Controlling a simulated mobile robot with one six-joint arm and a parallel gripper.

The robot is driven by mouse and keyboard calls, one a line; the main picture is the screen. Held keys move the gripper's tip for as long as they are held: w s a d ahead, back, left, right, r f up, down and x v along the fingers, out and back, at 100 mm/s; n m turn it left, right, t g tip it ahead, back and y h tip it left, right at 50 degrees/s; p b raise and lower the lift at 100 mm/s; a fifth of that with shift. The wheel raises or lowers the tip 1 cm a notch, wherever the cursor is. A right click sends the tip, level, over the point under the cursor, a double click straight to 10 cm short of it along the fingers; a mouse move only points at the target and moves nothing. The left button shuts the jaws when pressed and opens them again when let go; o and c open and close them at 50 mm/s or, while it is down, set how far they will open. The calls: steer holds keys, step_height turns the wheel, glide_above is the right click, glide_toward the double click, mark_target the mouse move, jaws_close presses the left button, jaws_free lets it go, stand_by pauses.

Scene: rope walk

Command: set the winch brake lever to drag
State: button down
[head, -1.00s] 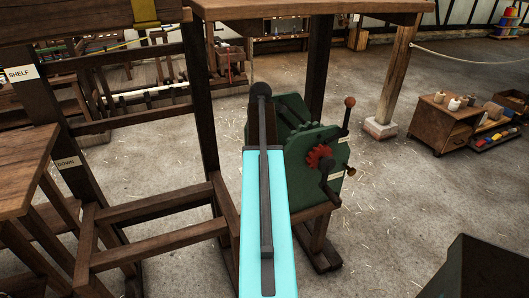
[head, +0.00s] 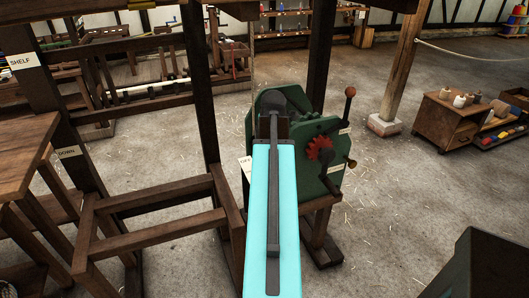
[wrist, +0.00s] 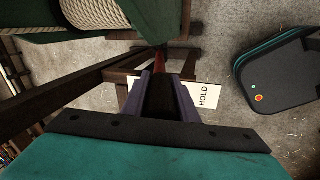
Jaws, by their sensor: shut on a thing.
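The green winch (head: 322,180) stands mid-view in the head view, with a red gear (head: 320,148) and a dark crank on its right face. My arm covers part of the winch and hides my gripper there. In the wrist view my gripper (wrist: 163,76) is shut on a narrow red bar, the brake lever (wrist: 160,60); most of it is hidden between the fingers. A white HOLD label (wrist: 206,97) lies just right of the fingers. A second pale label (head: 246,168), apparently OFF, shows left of the winch. I see no DRAG label.
Rope is wound on a drum (wrist: 97,15) at the wrist view's top left. A knobbed lever (head: 348,108) rises at the winch's right. A wooden frame (head: 160,232) stands at left, a post (head: 402,65) and cabinet (head: 445,120) at right. Floor (head: 385,215) is clear between.

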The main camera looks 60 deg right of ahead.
steer(key=shift+s+a+f+t+b, duration=0.3)
steer(key=shift+s+a+f+b, duration=0.05)
steer(key=shift+s+a, duration=0.3)
steer(key=c, duration=1.4)
jaws_free()
steer(key=shift+h, duration=0.3)
steer(key=shift+d, duration=0.1)
steer(key=shift+r, duration=0.2)
steer(key=b+v, duration=0.2)
steer(key=v, duration=1.1)
steer(key=shift+s+r, duration=0.15)
steer(key=shift+r, duration=0.1)
